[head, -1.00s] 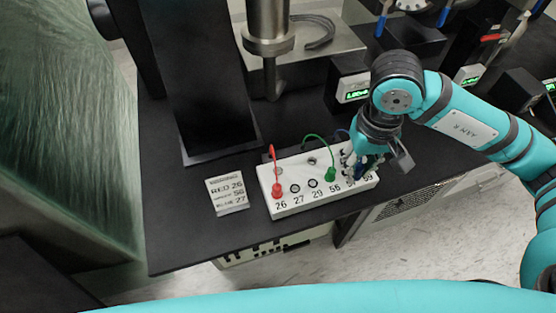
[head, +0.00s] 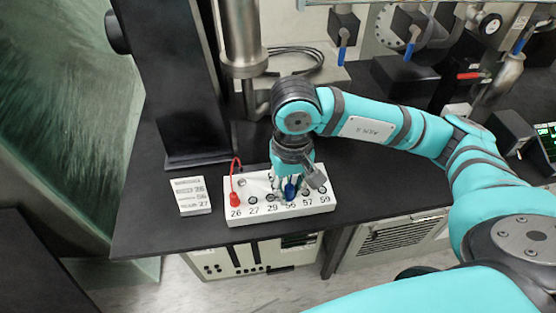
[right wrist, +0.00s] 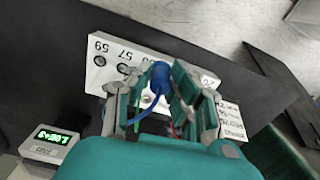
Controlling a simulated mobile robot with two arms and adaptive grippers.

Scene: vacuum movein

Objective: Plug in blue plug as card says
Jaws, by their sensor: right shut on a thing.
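My right gripper (head: 291,183) is shut on the blue plug (head: 290,190), in front of the label 56 on the white socket panel (head: 240,219). In the right wrist view the plug (right wrist: 161,75) sits between the fingers, its blue cord curling back. I cannot tell how high it is above the panel. The red plug (head: 235,199) stands in socket 26. Socket 27 (head: 254,199) is empty. The green plug is hidden by my gripper; a bit of green cord (right wrist: 142,92) shows. The card (head: 191,196) lists red 26, 56 and blue 27. My left gripper is not in view.
The panel stands near the front edge of a black table. A black column (head: 187,120) and a metal post (head: 242,50) stand behind it. A green-lit display (right wrist: 53,136) shows in the wrist view. Bare tabletop lies around the card.

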